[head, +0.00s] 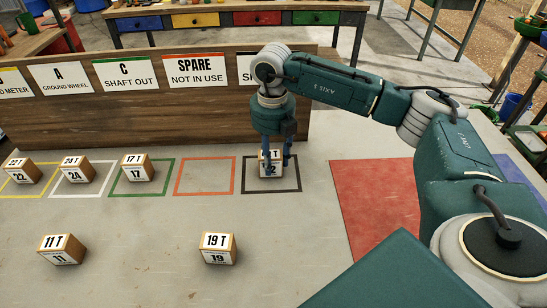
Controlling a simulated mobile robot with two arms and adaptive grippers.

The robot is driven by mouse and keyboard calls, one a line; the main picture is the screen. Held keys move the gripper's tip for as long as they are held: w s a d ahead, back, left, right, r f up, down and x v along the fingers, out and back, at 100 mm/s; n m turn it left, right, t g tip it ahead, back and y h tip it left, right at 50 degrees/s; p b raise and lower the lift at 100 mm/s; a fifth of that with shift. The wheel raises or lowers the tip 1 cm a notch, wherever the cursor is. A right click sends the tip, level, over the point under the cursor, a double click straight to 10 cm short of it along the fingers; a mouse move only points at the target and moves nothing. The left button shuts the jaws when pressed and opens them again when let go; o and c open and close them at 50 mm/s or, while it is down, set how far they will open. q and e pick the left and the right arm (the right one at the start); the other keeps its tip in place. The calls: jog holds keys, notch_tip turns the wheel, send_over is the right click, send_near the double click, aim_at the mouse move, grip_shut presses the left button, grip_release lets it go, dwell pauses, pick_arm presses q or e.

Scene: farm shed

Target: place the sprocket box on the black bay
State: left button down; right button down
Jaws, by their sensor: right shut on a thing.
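My right gripper (280,160) points down over the black bay (295,186), an outlined square on the table. It is shut on a sprocket box (267,170), a small wooden box with white labels. The label partly shows "T" and "2"; the gripper fingers hide the rest. The box is inside the black outline, toward its back half. I cannot tell whether its base touches the table. My left gripper is not in view.
Other boxes stand in the yellow (22,172), white (77,169) and green (138,168) bays. The orange bay (204,177) is empty. Boxes 11 T (62,250) and 19 T (218,249) stand in front. A wooden board (160,120) with signs stands behind; a red mat (375,205) lies right.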

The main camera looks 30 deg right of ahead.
aim_at(273, 154)
jog(key=shift+f, duration=0.2)
jog(key=c, duration=1.1)
grip_release()
jog(key=shift+r, duration=0.1)
notch_tip(273, 154, up, 12)
jog(key=shift+a+r+b, duration=0.1)
jog(key=shift+r+b, duration=0.05)
jog(key=shift+b, duration=0.55)
